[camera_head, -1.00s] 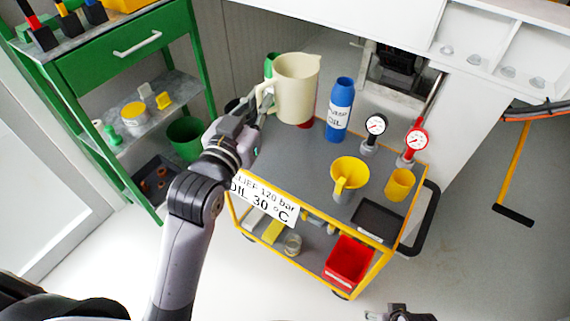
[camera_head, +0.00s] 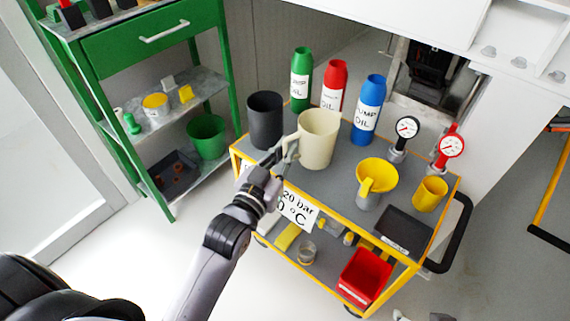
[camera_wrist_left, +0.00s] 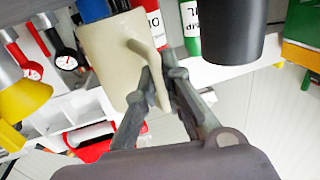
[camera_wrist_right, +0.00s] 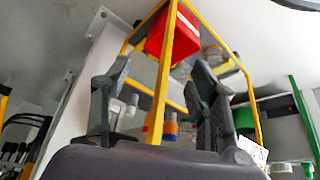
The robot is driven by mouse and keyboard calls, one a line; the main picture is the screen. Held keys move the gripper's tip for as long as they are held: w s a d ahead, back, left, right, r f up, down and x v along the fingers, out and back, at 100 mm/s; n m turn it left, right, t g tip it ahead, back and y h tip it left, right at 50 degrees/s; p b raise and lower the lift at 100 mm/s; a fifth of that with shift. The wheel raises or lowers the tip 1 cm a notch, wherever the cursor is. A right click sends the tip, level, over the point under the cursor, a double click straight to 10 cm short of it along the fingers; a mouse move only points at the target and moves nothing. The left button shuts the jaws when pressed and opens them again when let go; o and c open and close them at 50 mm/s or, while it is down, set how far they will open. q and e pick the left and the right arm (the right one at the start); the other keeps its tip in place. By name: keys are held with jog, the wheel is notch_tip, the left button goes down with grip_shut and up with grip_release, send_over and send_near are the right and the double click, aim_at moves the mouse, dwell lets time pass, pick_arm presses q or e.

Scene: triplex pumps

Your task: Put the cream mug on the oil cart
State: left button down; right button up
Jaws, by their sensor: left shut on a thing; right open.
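The cream mug (camera_head: 318,140) is upright at the front left part of the oil cart's grey top (camera_head: 330,188). I cannot tell whether its base touches the top. My left gripper (camera_head: 284,157) is shut on the mug's handle, which points left. In the left wrist view the fingers (camera_wrist_left: 160,82) close around the handle of the mug (camera_wrist_left: 112,55). My right gripper (camera_wrist_right: 152,100) is open and empty in the right wrist view, with the cart's yellow frame beyond it.
A dark grey mug (camera_head: 265,120) stands just left of the cream mug. Green (camera_head: 301,78), red (camera_head: 333,85) and blue (camera_head: 368,108) bottles stand behind. A yellow funnel (camera_head: 376,176), gauges (camera_head: 406,130), yellow cup (camera_head: 430,193) and black tray (camera_head: 404,230) occupy the right.

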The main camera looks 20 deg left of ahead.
pick_arm(q)
notch_tip(320, 180, down, 3)
jog(key=shift+f+b, duration=0.1)
jog(key=shift+b, duration=0.4)
pick_arm(e)
jog(key=w+a+r+t, duration=0.2)
jog(key=w+t, duration=0.1)
jog(key=w, duration=0.2)
jog(key=shift+w+r+y, duration=0.15)
jog(key=shift+w+y, duration=0.15)
jog(key=shift+y, duration=0.1)
pick_arm(q)
jog(key=shift+f, duration=0.2)
jog(key=c, duration=1.7)
grip_release()
